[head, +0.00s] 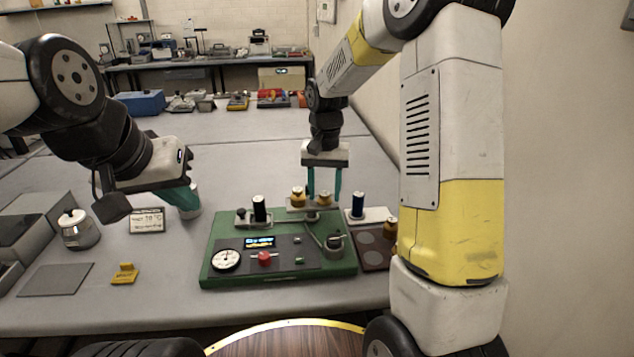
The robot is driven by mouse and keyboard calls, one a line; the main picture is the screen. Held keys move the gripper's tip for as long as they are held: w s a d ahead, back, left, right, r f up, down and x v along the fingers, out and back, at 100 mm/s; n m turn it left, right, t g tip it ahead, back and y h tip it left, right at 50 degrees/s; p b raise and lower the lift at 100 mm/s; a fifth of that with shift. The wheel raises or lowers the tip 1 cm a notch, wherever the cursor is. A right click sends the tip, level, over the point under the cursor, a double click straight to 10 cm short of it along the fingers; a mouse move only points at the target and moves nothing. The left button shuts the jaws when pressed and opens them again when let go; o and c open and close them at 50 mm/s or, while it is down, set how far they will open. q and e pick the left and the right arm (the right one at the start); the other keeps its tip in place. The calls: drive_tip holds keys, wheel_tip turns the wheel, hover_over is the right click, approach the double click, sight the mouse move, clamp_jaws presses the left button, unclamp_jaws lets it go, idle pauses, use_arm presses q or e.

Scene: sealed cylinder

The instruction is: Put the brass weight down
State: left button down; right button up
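My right gripper (324,189) points straight down over the back of the green apparatus (215,262). Its two teal fingers stand apart on either side of a brass weight (324,198), with what looks like a narrow gap at each side. Another brass weight (390,227) is at the dark tray (373,255) on the right, partly hidden by my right arm. My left gripper (186,202) is tilted down beside a pale cylinder (194,204); its grip is unclear.
The apparatus carries a dial (225,260), a display, a red knob (264,259) and a black cylinder (259,208).

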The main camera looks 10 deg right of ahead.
sight(325, 193)
wheel_tip(325, 193, up, 12)
drive_tip(key=s+d+r+n+t, duration=0.1)
drive_tip(key=s+t, duration=0.1)
drive_tip(key=s, duration=0.5)
drive_tip(key=s+d+r+n+t+y, duration=0.1)
drive_tip(key=s+t, duration=0.1)
drive_tip(key=s, duration=0.6)
drive_tip(key=s+d+r+n+t+y, duration=0.1)
drive_tip(key=s+t, duration=0.1)
drive_tip(key=s, duration=0.6)
drive_tip(key=shift+r, duration=0.3)
drive_tip(key=shift+c, duration=0.3)
